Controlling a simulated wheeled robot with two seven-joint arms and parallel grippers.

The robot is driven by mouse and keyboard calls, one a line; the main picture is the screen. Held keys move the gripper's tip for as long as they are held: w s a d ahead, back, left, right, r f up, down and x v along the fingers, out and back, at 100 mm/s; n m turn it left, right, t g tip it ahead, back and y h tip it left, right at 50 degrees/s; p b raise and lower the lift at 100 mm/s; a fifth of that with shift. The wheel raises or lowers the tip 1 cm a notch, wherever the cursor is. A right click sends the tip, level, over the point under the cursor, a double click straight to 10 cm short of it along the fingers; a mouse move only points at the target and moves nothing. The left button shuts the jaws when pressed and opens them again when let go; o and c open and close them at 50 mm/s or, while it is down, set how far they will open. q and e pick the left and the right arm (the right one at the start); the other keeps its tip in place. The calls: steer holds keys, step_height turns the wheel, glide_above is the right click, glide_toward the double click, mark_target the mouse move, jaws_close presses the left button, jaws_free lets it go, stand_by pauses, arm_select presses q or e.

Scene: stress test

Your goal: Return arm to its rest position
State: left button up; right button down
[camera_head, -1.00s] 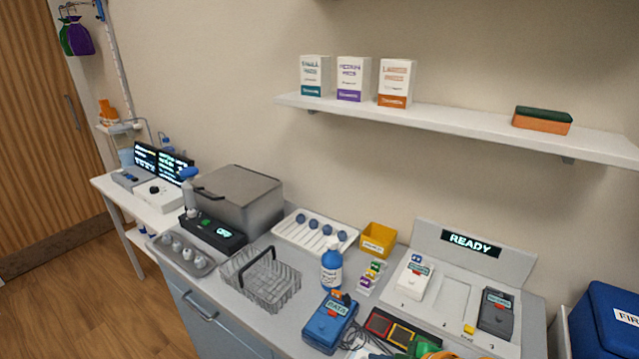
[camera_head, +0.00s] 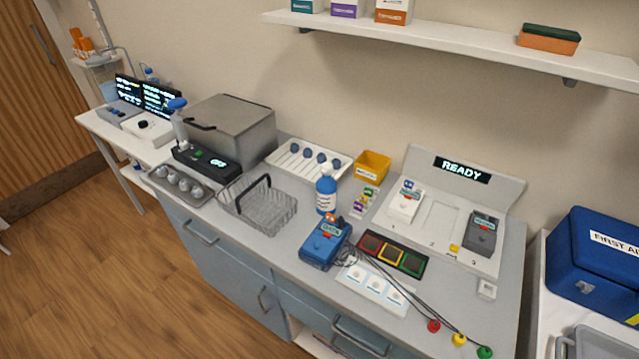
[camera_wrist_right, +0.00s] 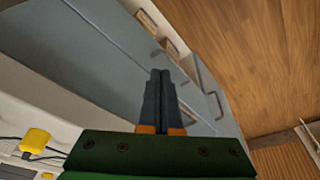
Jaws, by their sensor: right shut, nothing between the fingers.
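My right gripper (camera_wrist_right: 161,100) shows in the right wrist view, its two dark fingers together and nothing between them. It is in front of the blue-grey cabinet fronts (camera_wrist_right: 130,45), clear of the counter top. No arm shows in the head view. My left gripper is in neither current view.
The counter holds a blue device (camera_head: 326,242) with cables to red, yellow and green knobs (camera_head: 459,338), a wire basket (camera_head: 258,207), a blue bottle (camera_head: 326,192) and a READY station (camera_head: 462,170). A first aid box (camera_head: 597,262) stands at right. Wooden floor (camera_head: 110,290) lies open at left.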

steer(key=s+d+f+g, duration=0.2)
steer(key=s+f, duration=1.2)
steer(key=f, duration=0.5)
steer(key=shift+s+d+f, duration=0.15)
steer(key=shift+s, duration=0.15)
stand_by(0.6)
